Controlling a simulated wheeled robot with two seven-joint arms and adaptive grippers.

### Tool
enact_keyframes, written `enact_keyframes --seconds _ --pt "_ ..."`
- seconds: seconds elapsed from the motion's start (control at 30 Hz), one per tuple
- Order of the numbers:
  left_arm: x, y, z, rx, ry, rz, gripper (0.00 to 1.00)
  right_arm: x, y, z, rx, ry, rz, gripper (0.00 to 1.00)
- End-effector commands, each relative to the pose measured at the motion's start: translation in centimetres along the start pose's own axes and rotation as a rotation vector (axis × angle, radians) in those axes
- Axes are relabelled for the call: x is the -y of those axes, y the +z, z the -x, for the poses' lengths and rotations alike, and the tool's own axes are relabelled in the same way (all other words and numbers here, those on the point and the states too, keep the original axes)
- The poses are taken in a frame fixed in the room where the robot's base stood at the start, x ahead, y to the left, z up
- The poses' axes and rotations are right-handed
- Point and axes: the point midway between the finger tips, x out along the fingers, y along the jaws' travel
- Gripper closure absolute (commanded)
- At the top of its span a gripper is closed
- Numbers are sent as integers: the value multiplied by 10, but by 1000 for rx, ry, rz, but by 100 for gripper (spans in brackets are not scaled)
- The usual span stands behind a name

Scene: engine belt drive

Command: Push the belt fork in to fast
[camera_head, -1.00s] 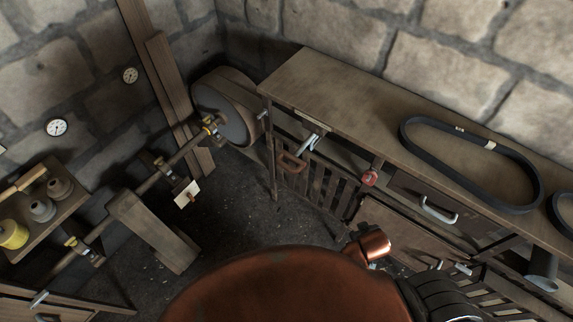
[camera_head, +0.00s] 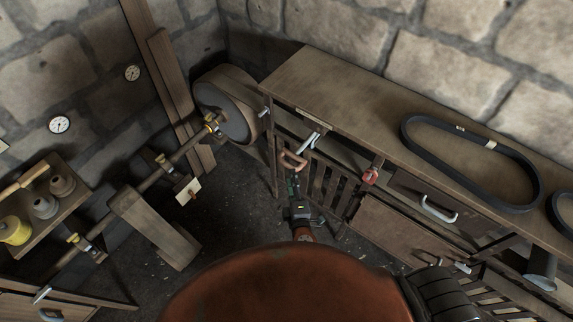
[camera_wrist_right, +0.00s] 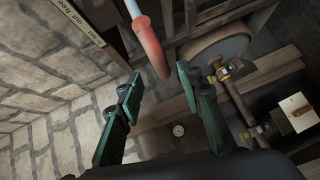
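The belt fork's handle, a reddish-brown grip (camera_head: 293,161), sticks out from the front of the bench below its top. In the right wrist view the red grip (camera_wrist_right: 152,54) is on a pale rod, and it lies between and beyond my open fingers. My right gripper (camera_head: 292,178) reaches up to just below the handle; in the wrist view its green fingers (camera_wrist_right: 157,88) are apart with nothing clamped. Whether a finger touches the grip I cannot tell. A label plate (camera_wrist_right: 75,18) beside it reads "out free" in part. My left gripper is out of view.
The bench top (camera_head: 320,85) carries a black belt (camera_head: 408,140). A red knob (camera_head: 370,176) and a grey drawer handle (camera_head: 438,209) stick out to the right. A large pulley wheel (camera_head: 222,112) and shaft (camera_head: 150,181) stand left. The floor between is clear.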

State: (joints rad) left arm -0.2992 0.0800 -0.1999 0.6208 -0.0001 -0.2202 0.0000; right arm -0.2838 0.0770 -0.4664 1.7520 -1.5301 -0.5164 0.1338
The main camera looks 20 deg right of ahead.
Motion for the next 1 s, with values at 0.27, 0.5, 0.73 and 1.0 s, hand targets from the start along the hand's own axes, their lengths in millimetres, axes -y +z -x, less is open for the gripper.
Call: enact_keyframes --seconds 0.27,0.5,0.73,1.0 --pt "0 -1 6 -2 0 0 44 -1 -9 -30 -20 5 22 66" --pt "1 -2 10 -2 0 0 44 0 -8 -65 -17 4 21 66" --pt "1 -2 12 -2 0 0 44 1 -8 -78 -17 3 19 66" --pt "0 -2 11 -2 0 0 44 1 -8 -78 -16 3 19 70"
